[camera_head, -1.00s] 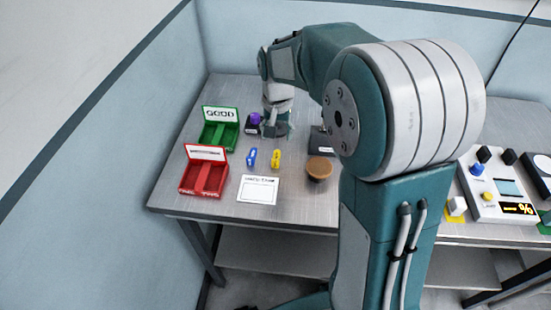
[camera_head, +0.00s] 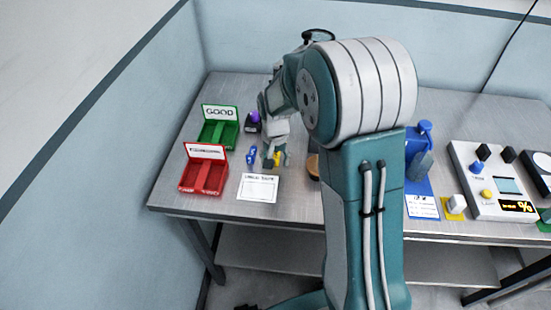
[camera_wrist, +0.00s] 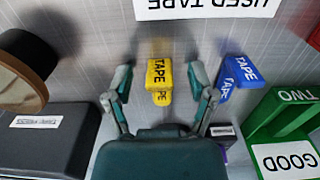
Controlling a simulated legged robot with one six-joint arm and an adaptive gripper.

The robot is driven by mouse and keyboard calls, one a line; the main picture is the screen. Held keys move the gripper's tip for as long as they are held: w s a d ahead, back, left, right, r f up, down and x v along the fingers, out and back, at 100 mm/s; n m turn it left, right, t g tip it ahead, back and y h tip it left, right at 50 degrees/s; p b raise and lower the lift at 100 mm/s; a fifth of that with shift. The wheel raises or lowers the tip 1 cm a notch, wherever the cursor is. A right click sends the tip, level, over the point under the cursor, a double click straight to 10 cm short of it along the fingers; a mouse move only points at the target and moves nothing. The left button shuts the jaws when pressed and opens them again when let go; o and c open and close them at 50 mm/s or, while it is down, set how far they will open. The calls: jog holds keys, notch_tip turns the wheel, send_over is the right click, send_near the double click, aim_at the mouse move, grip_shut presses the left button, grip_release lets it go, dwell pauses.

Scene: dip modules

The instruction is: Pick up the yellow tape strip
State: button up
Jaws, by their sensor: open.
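The yellow tape strip (camera_wrist: 159,75) is a small yellow block marked TAPE, lying on the metal table between my open fingers in the wrist view. In the head view only a bit of the yellow tape strip (camera_head: 277,159) shows beside my gripper (camera_head: 275,160). In the wrist view my gripper (camera_wrist: 160,85) is open, one finger on each side of the strip, with visible gaps and nothing held. The blue tape strip (camera_wrist: 238,75) lies just right of the right finger; it also shows in the head view (camera_head: 252,155).
A white USED TAPE card (camera_head: 258,187) lies in front of the strips. A red tray (camera_head: 205,176) and green GOOD tray (camera_head: 218,132) stand left. A brown round-topped object (camera_wrist: 25,70) and dark box (camera_wrist: 45,140) are left in the wrist view.

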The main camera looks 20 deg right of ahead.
jog(key=shift+a, duration=0.1)
jog(key=shift+c, duration=0.3)
jog(key=c, duration=0.8)
jog(key=shift+r, duration=0.1)
